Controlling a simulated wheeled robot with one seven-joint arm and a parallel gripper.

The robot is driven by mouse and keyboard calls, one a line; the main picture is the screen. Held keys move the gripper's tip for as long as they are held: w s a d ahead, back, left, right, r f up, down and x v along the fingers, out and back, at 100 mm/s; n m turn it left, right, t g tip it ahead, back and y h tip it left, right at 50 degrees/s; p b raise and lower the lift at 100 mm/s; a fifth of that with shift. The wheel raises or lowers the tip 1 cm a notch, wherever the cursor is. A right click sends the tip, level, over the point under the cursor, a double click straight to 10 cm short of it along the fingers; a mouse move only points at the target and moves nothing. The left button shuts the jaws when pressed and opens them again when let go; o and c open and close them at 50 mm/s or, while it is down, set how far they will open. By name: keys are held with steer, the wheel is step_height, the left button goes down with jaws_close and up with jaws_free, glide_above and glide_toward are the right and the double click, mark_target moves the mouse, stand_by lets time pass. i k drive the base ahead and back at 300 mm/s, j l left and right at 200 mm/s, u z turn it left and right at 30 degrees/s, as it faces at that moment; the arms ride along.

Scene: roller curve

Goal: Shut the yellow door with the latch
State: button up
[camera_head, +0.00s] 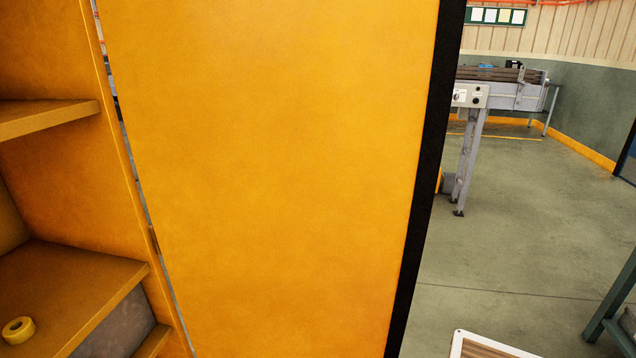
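The yellow door (275,180) fills the middle of the head view and stands open, its flat face towards me. Its left edge meets the yellow cabinet (60,190) along a narrow gap, where a small hinge shows. A black strip (428,180) runs down the door's right edge. I see no latch on the visible face. My gripper is not in view.
The open cabinet at left has shelves (75,270) with a yellow tape roll (18,329) on one. A grey conveyor (500,95) stands at the back right. A white-rimmed object (488,343) and a green frame (612,310) are at lower right. Floor (530,220) between is clear.

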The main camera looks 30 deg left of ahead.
mark_target(288, 154)
steer(key=i, duration=2.25)
steer(key=i+u, duration=0.4)
steer(key=i+l+u, duration=0.15)
steer(key=u, duration=0.2)
steer(key=i+l+u, duration=0.2)
steer(key=i+u, duration=0.2)
steer(key=l+u, duration=0.1)
steer(key=u, duration=3.35)
steer(key=k+j, duration=0.1)
steer(key=k, duration=0.5)
